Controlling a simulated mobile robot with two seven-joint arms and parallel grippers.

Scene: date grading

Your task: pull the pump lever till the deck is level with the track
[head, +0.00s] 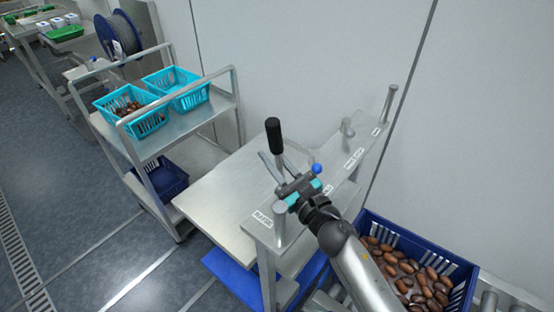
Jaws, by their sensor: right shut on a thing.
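The pump lever (274,136) has a black grip and stands nearly upright beside the steel deck. My right gripper (278,172) is shut on the lever's metal shaft, below the black grip. Its arm comes in from the lower right. The deck (215,198) is a flat, bare steel plate, with blue parts (225,270) low beneath it. A roller track (490,302) shows at the lower right, mostly hidden by a crate and my arm. I cannot tell the deck's height against the track. My left gripper is not in view.
A narrow labelled steel stand (352,160) with posts runs beside the deck. A blue ball knob (317,169) is close to my gripper. A dark blue crate (465,270) of dates is at the lower right. A cart (165,135) holds turquoise baskets (150,122). Floor is clear at left.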

